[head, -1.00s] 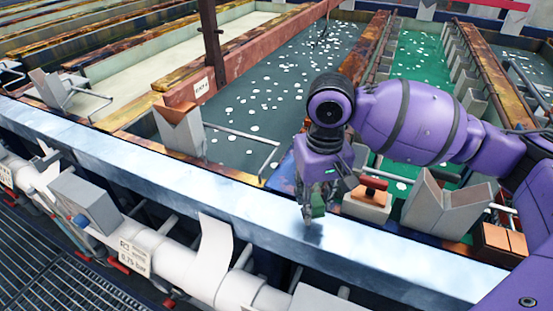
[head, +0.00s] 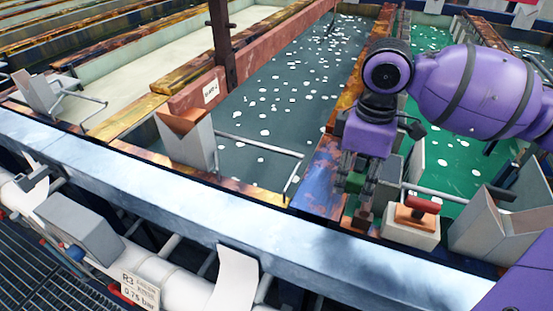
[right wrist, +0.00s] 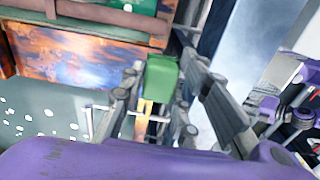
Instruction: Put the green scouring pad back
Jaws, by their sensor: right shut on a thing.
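The green scouring pad (right wrist: 162,80) is a small green block between the fingers of my right gripper (right wrist: 160,88) in the right wrist view. In the head view my right gripper (head: 362,208) points down with its fingers closed on the pad, which is mostly hidden there. It is over the rusty, blue-stained tank divider, just behind the steel front ledge (head: 215,210). I cannot tell whether the pad touches the surface below. My left gripper is not in view.
Right of the gripper stands a pale block with a red-handled wooden tool (head: 416,214), then a grey V-shaped support (head: 508,222). Dark liquid (head: 270,115) with white floats lies left, green liquid (head: 455,150) right.

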